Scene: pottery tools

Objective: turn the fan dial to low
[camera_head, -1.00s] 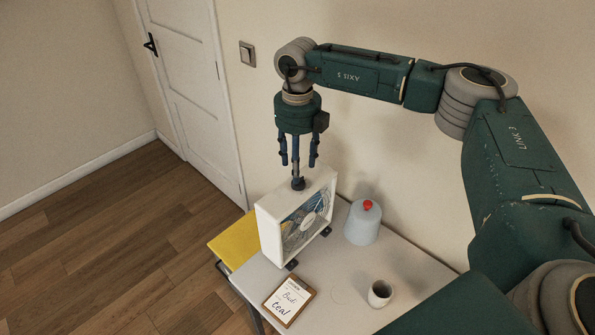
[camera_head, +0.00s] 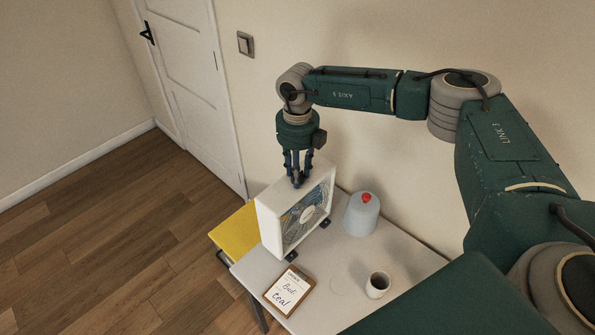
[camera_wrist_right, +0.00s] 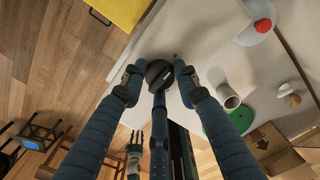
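The white box fan (camera_head: 268,222) stands upright on the table, its grille facing right and front. Its dark round dial (camera_wrist_right: 158,72) is on the top face, mostly hidden by the fingers in the head view. A pale mark shows on the dial, but I cannot read its setting. My right gripper (camera_head: 298,180) points straight down over the fan top. In the wrist view its three fingers (camera_wrist_right: 159,82) are closed in around the dial, with the tips against its sides. My left gripper (camera_wrist_right: 133,142) shows small in the wrist view, fingers apart and empty, away from the fan.
A grey-blue rounded container with a red knob (camera_head: 361,215) stands right of the fan. A clipboard (camera_head: 289,291) and a mug (camera_head: 377,285) are in front. A yellow surface (camera_head: 236,232) is left of the fan. The wall is close behind.

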